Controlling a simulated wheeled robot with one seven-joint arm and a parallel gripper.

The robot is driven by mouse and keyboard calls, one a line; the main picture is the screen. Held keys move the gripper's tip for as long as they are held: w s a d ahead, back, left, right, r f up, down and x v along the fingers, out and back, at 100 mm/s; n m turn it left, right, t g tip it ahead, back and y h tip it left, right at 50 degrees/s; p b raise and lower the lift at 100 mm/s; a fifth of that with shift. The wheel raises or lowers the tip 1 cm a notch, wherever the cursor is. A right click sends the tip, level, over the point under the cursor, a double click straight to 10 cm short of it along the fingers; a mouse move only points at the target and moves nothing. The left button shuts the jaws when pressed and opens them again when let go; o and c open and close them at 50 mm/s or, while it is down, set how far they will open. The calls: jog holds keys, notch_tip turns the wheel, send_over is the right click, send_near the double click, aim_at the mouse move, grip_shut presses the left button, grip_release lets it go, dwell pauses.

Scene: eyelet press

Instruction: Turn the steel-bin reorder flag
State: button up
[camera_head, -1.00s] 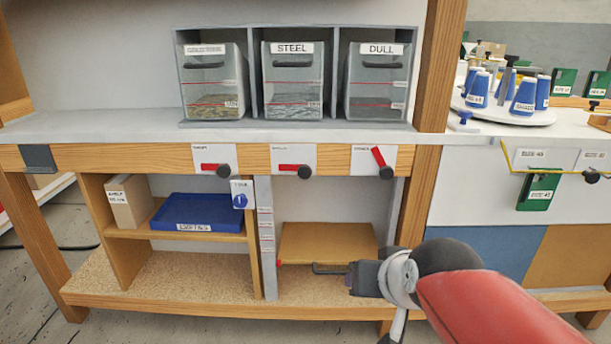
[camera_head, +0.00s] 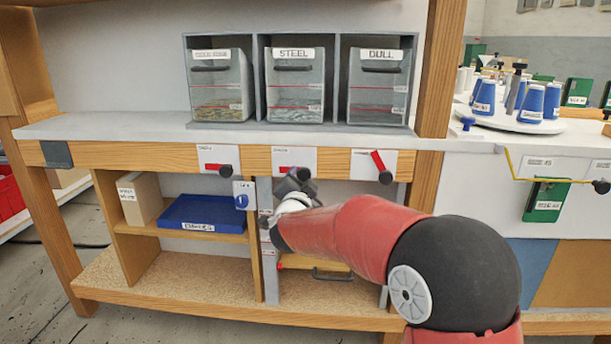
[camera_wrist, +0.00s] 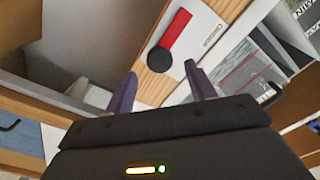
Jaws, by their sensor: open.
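The steel-bin reorder flag is a red bar (camera_head: 286,170) with a black knob, on a white plate (camera_head: 283,156) below the bin labelled STEEL (camera_head: 293,83). The bar lies level, pointing left; my gripper partly covers the knob area in the head view. In the wrist view a red bar (camera_wrist: 176,27) with a round black knob (camera_wrist: 159,61) sits on its plate on the wooden rail, beyond my fingertips. My gripper (camera_head: 297,178) is just below this flag. In the wrist view its two fingers (camera_wrist: 161,85) are apart and empty, short of the knob.
Left of it is another level red flag (camera_head: 215,167); right is a tilted one (camera_head: 378,161) below the DULL bin (camera_head: 375,83). A blue tray (camera_head: 203,217) and a blue-knobbed plate (camera_head: 242,196) sit below the rail. The grey worktop (camera_head: 160,126) is clear at left.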

aim_at(305, 175)
jog(key=w, duration=0.5)
jog(key=shift+w+d, duration=0.1)
jog(key=shift+f, duration=0.1)
grip_shut()
